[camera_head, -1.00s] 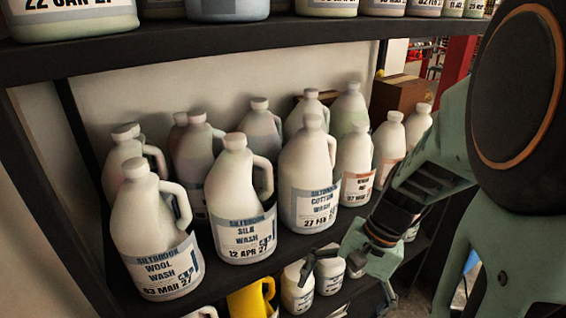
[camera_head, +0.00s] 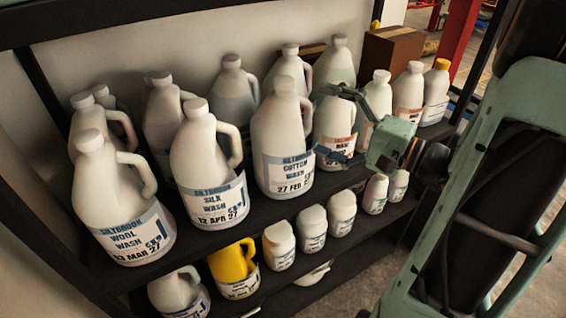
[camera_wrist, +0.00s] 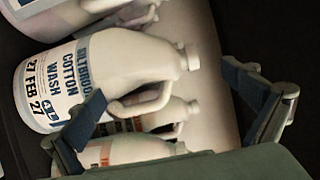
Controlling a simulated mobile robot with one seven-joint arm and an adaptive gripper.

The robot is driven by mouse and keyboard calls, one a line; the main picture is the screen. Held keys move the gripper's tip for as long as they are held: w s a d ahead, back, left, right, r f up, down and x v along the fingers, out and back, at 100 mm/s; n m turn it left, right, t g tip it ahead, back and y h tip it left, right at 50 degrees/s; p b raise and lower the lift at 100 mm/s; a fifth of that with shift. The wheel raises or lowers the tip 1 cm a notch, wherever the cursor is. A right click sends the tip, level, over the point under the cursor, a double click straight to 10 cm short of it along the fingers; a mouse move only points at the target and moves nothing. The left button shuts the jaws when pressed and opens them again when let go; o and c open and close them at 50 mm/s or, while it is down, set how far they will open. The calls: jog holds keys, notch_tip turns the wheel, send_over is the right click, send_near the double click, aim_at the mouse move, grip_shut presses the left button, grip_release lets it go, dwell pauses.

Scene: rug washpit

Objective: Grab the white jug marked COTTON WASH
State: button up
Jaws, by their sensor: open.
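The white COTTON WASH jug (camera_head: 282,135) stands upright on the middle shelf, in the front row, right of the SILK WASH jug (camera_head: 208,165).
The WOOL WASH jug (camera_head: 120,205) stands at the left front. More white jugs crowd behind, and a smaller jug (camera_head: 335,130) stands behind my gripper. A lower shelf holds a yellow jug (camera_head: 233,262) and small bottles. A shelf edge (camera_head: 85,28) runs above.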

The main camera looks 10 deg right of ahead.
aim_at(300, 113)
jog(key=x, duration=0.4)
jog(key=shift+w+a+p, duration=0.3)
jog(key=shift+w+d+p+x, duration=0.15)
jog(key=shift+p+x, duration=0.05)
jog(key=shift+x, duration=0.7)
jog(key=shift+w+d+p+x, duration=0.1)
jog(key=shift+p+x, duration=0.1)
jog(key=shift+x, duration=0.7)
jog(key=shift+w+d+p+x, duration=0.15)
jog(key=shift+p+x, duration=0.05)
jog(key=shift+x, duration=0.75)
jog(key=shift+f, duration=0.1)
jog(key=shift+s, duration=0.1)
jog(key=shift+c, duration=0.3)
jog(key=c, duration=1.8)
